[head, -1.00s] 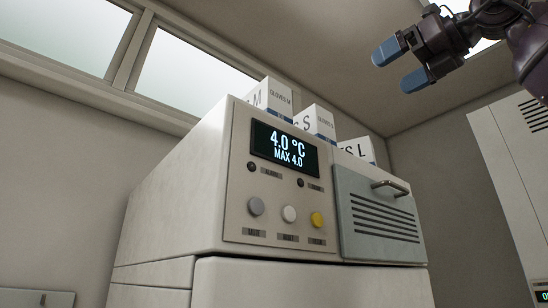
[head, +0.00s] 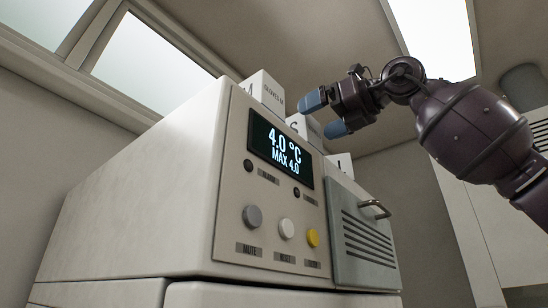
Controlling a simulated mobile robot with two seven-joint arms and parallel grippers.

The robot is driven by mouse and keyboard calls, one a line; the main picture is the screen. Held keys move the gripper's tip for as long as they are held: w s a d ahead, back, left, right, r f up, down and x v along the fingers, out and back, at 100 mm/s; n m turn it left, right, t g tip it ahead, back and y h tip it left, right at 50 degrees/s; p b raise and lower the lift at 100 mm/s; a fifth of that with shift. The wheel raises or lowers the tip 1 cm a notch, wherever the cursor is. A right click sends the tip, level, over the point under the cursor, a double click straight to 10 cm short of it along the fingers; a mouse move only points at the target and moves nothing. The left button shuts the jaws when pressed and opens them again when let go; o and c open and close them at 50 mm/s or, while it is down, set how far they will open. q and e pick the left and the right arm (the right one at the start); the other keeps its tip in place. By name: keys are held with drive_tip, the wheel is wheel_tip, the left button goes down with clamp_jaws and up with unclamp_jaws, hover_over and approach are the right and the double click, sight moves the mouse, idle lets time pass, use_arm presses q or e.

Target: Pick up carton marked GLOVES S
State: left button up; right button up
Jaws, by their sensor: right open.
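The white carton marked GLOVES S (head: 300,124) stands on top of the refrigerated unit, the middle one of three white cartons. My left gripper is not in view.
The carton marked GLOVES M (head: 266,88) stands left of the S carton, and a third carton (head: 339,162) stands to its right. The unit's front panel (head: 240,190) has a display, buttons and a vented door with a handle (head: 375,209). A window is at upper left.

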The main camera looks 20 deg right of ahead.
drive_tip(key=shift+w+a+r, duration=0.1)
drive_tip(key=shift+w+a, duration=0.1)
drive_tip(key=shift+w, duration=0.25)
drive_tip(key=p+x, duration=0.1)
drive_tip(key=x, duration=0.3)
drive_tip(key=shift+w+r+p, duration=0.2)
drive_tip(key=shift+r+p, duration=0.05)
drive_tip(key=shift+p, duration=0.15)
drive_tip(key=shift+w, duration=0.25)
drive_tip(key=shift+s, duration=0.1)
drive_tip(key=shift+c, duration=1)
drive_tip(key=c, duration=1)
